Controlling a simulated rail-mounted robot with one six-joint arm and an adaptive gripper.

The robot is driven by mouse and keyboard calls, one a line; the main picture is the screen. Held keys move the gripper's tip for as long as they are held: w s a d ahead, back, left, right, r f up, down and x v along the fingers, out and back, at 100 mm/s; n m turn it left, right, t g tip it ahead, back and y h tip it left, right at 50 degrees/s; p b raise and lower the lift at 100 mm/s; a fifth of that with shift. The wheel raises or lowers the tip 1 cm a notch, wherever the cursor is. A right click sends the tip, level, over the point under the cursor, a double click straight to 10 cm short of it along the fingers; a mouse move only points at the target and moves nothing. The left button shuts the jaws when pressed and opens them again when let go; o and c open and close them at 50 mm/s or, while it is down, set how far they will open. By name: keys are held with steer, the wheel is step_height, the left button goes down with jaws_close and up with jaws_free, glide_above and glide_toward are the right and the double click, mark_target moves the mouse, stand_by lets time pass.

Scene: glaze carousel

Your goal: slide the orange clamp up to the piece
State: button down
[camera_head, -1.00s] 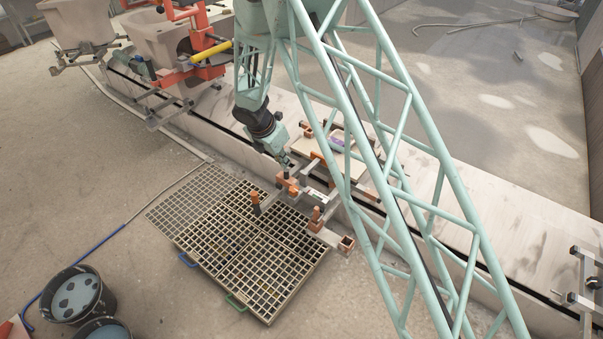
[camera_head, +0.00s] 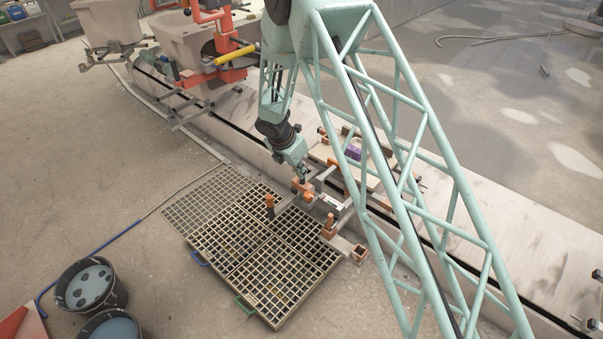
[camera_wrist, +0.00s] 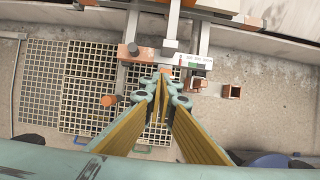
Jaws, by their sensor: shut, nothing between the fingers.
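My gripper (camera_head: 303,178) is shut and empty, pointing down over the clamp rails; its closed tips show in the wrist view (camera_wrist: 165,76). An orange clamp block (camera_head: 302,187) sits on the left rail, close to my fingertips; in the wrist view it is left of them (camera_wrist: 130,50). A second orange clamp (camera_head: 328,226) sits on the right rail, to the right of the tips in the wrist view (camera_wrist: 195,84). I cannot tell whether the tips touch either. A pale board with a purple block (camera_head: 353,153) lies behind the rails, partly hidden by my arm; which is the piece is unclear.
A scale strip with green and red marks (camera_wrist: 194,61) lies between the rails. A floor grating (camera_head: 265,250) lies in front, with an orange-topped post (camera_head: 269,205) above it. A small open brown box (camera_head: 360,252) is at right. Buckets (camera_head: 90,287) stand at lower left.

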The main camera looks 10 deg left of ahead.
mark_target(317, 177)
steer(key=b+x, duration=0.2)
steer(key=x, duration=0.6)
steer(key=shift+w+d+f, duration=0.1)
steer(key=shift+f, duration=0.25)
steer(key=shift+w+d+r, duration=0.1)
steer(key=shift+w+d, duration=0.45)
steer(key=shift+w, duration=0.25)
steer(key=shift+w+d+r, duration=0.1)
steer(key=shift+w+d, duration=0.45)
steer(key=shift+w, duration=0.2)
steer(key=shift+w+d+r+p, duration=0.1)
steer(key=shift+w+d+p, duration=0.55)
steer(key=shift+w, duration=0.3)
steer(key=shift+w+d+p, duration=0.8)
steer(key=shift+w+d, duration=0.1)
steer(key=shift+w, duration=0.3)
steer(key=shift+w+d+p, duration=0.75)
steer(key=shift+w+d, duration=0.15)
steer(key=shift+w, duration=0.3)
steer(key=shift+w+d+p, duration=0.8)
steer(key=shift+w+d, duration=0.05)
steer(key=shift+w, duration=0.35)
steer(key=shift+s, duration=0.1)
